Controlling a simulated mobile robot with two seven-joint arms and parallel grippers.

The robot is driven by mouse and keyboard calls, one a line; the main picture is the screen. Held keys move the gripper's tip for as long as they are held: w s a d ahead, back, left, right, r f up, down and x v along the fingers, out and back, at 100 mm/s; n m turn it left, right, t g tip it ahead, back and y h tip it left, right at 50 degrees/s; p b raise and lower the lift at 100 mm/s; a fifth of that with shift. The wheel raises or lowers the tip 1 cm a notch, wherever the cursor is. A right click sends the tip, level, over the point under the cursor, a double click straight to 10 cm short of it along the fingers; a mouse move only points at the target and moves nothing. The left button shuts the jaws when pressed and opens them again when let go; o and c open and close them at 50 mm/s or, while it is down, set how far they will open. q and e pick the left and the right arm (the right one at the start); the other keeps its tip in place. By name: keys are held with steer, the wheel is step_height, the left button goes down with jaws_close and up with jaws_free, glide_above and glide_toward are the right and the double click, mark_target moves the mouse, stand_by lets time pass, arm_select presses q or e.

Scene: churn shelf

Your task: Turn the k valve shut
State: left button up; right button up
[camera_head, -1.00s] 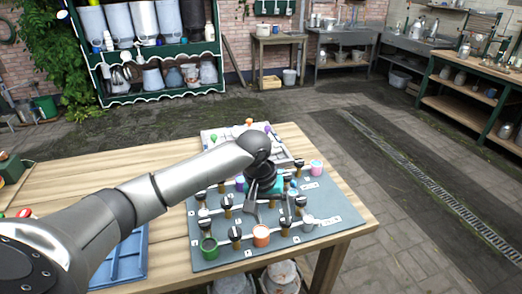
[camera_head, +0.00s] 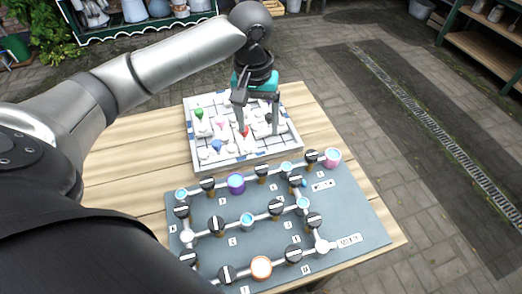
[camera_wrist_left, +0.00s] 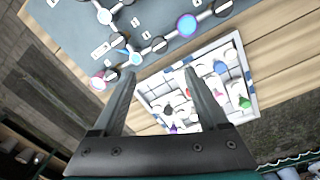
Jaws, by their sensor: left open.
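A grey valve board (camera_head: 345,215) lies on the wooden table, with white pipes and several black-handled valves, such as one at its left middle (camera_head: 216,224) and one at its right (camera_head: 314,220). The letters beside the valves are too small to read, so I cannot tell which is k. My left gripper (camera_head: 259,122) is open and empty over the white tray, behind the board and apart from its valves. In the left wrist view its two fingers (camera_wrist_left: 158,78) point towards the board's edge and tray. My right gripper is not in view.
The white tray (camera_head: 283,150) holds several coloured pegs and pale pieces. Coloured cups stand along the pipes, including a purple one (camera_head: 236,184), a pink one (camera_head: 333,157) and an orange one (camera_head: 261,268). Bare table (camera_head: 125,175) shows left of the tray.

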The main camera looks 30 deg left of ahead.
arm_select(q)
glide_toward(261, 167)
steer(key=f+b, duration=0.1)
steer(key=f, duration=0.3)
steer(key=f+b, duration=0.1)
steer(key=f, duration=0.3)
steer(key=shift+w+d+f+b, duration=0.15)
steer(key=shift+d+f+b, duration=0.05)
steer(key=shift+f+b, duration=0.1)
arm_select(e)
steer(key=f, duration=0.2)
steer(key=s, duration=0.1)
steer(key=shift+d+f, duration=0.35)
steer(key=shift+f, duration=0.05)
arm_select(q)
steer(key=c, duration=0.5)
jaws_close()
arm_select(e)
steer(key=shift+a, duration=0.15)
